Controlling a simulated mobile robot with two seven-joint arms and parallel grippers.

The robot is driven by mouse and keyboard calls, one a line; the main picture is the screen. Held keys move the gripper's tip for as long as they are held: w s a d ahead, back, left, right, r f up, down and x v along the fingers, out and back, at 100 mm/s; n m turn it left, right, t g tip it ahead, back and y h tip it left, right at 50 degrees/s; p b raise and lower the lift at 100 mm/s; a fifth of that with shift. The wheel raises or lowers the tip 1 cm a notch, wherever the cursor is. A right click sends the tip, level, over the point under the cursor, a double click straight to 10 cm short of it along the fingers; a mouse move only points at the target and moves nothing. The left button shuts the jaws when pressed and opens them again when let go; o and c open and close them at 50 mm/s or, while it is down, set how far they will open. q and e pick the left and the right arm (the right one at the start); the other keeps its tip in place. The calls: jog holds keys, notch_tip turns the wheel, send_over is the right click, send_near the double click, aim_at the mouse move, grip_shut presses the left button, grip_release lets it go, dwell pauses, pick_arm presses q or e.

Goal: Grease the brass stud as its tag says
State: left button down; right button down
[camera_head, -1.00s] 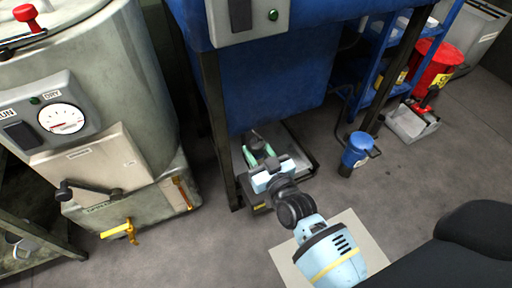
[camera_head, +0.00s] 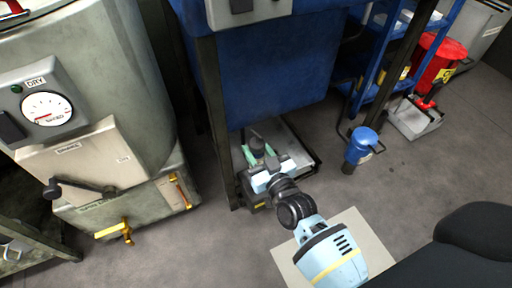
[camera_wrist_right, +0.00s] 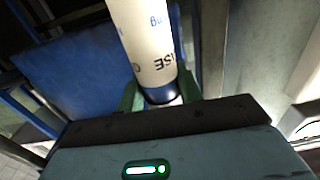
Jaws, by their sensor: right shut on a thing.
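My right gripper (camera_head: 258,152) reaches down to the tray under the blue machine. Its green fingers are shut on a grease cartridge (camera_wrist_right: 148,45), a cream cylinder with dark lettering ending in "ASE" and a dark band at its near end in the right wrist view. In the head view only a small dark part of the held thing shows between the fingers. I cannot make out the brass stud or its tag in either view. My left gripper is not in view.
The grey tray (camera_head: 298,139) lies between the dark legs of the blue machine (camera_head: 270,75). A grey-green tank (camera_head: 100,75) with a gauge stands at left. A blue can (camera_head: 361,147), a blue shelf and a red bin (camera_head: 432,62) are at right.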

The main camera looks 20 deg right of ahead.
aim_at(260, 162)
jog(key=shift+f+b, duration=0.8)
jog(key=shift+f, duration=0.3)
jog(key=shift+f+b, duration=0.35)
jog(key=shift+f, duration=0.55)
jog(key=shift+r, duration=0.1)
dwell(0.3)
jog(key=shift+r+p, duration=0.4)
jog(key=shift+p, duration=0.35)
